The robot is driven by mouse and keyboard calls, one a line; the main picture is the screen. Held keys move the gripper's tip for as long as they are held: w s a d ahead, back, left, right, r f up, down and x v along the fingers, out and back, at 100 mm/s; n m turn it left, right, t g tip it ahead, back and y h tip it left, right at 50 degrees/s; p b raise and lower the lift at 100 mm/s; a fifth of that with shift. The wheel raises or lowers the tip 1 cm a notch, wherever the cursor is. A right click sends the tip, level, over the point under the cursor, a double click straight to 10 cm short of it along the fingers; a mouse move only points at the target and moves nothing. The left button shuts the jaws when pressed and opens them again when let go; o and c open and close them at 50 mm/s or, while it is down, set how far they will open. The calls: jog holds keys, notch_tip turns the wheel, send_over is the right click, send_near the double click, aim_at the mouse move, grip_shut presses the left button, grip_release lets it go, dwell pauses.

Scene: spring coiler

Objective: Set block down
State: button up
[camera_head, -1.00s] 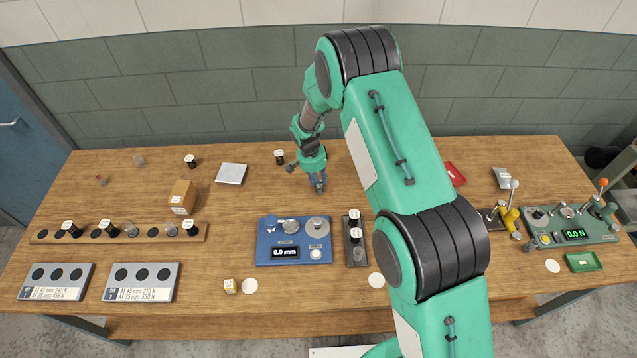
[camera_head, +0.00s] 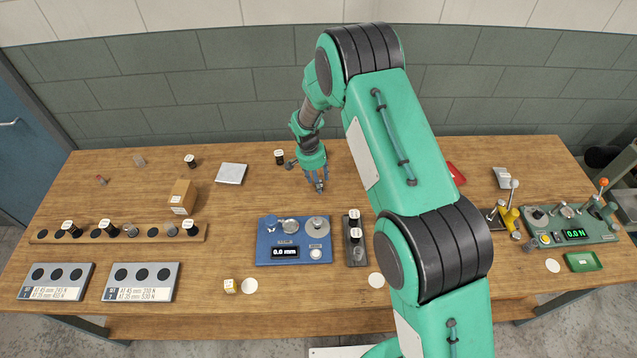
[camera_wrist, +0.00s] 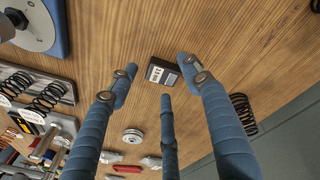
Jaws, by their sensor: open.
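A small dark block (camera_wrist: 163,72) with a white label shows in the wrist view, apparently resting on the wooden bench top. My gripper (camera_wrist: 158,84) has its three blue fingers spread, with the block just beyond and between the fingertips. No finger visibly clamps it. In the head view my gripper (camera_head: 319,182) points down at the middle of the bench, behind the blue measuring device (camera_head: 293,241). A small dark thing shows at the fingertips there, too small to make out.
A black spring (camera_head: 280,157) stands behind my gripper, and it shows at the right in the wrist view (camera_wrist: 243,113). A dark spring holder (camera_head: 355,257) stands in front, right of the blue device. A silver plate (camera_head: 231,173) and a cardboard box (camera_head: 182,197) lie left, with bare bench between.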

notch_tip(320, 180, up, 11)
jog(key=a, duration=0.1)
jog(key=shift+a+f, duration=0.15)
jog(key=shift+a, duration=0.15)
jog(key=shift+s, duration=0.1)
dwell(0.7)
jog(key=s+d+r+n+t, duration=0.1)
jog(key=s+d+r, duration=0.35)
jog(key=r, duration=0.55)
jog(key=s+d+r+n+t+y, duration=0.1)
jog(key=s+d+r, duration=0.4)
jog(key=r, duration=0.6)
jog(key=s+d+r+t, duration=0.1)
jog(key=s+d+r, duration=0.2)
jog(key=s+r, duration=0.55)
jog(key=s+d+r+n, duration=0.1)
jog(key=s+d+r, duration=0.1)
jog(key=s, duration=0.6)
jog(key=s+d+r+n+t, duration=0.1)
jog(key=s+r, duration=0.3)
jog(key=s, duration=0.5)
jog(key=s+d+r+n+t, duration=0.1)
jog(key=s+d+r, duration=0.2)
jog(key=s, duration=0.6)
jog(key=shift+d+r+y, duration=0.3)
jog(key=shift+r+y, duration=0.1)
jog(key=shift+r, duration=0.05)
